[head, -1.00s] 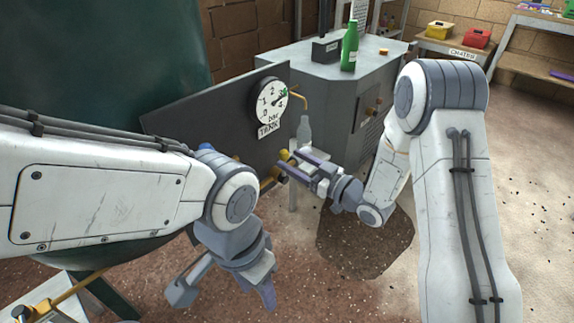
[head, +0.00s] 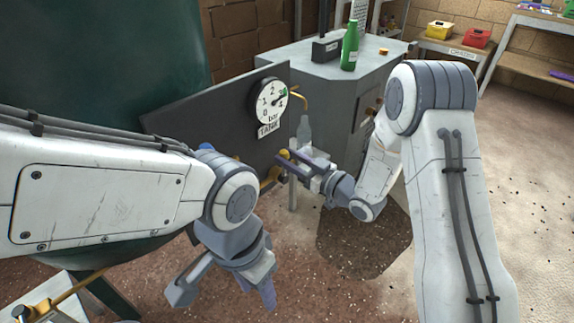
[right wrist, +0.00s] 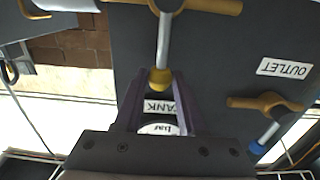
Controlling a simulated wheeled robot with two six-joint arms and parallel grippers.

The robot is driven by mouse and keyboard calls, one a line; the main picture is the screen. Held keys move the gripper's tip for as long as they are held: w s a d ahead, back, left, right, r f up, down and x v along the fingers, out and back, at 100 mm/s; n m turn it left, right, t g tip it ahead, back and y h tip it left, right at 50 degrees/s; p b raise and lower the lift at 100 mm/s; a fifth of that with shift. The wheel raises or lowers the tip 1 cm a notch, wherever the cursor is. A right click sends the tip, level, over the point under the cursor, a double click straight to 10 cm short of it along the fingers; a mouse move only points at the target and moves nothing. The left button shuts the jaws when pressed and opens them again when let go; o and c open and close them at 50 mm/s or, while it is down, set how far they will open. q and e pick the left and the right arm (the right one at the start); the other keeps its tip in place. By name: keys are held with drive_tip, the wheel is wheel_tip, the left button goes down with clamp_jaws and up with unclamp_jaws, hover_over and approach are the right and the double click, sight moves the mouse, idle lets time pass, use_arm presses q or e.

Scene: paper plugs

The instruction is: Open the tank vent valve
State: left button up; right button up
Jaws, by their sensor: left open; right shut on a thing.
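A valve with a metal lever (right wrist: 164,40) and a yellow knob (right wrist: 160,79) is on the dark panel (head: 215,115). In the right wrist view the knob is between the fingers of my right gripper (right wrist: 158,92), which is shut on it. In the head view the right gripper (head: 287,158) is at the panel's lower right, below the gauge; the yellow knob (head: 283,154) shows at its fingertips. The valve's own label is not in view. My left gripper (head: 222,296) is open and empty, hanging low in front of the panel.
The TANK gauge (head: 269,101) is on the panel. A second valve (right wrist: 265,102) with a blue-tipped lever is by the OUTLET label (right wrist: 285,68). A grey cabinet (head: 335,82) carries a green bottle (head: 350,46).

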drive_tip(key=s+n+b, duration=0.1)
drive_tip(key=a+n+b, duration=0.1)
drive_tip(key=n, duration=0.1)
drive_tip(key=shift+s+a+f+b, duration=0.2)
drive_tip(key=shift+s+b, duration=0.15)
drive_tip(key=shift+b, duration=0.05)
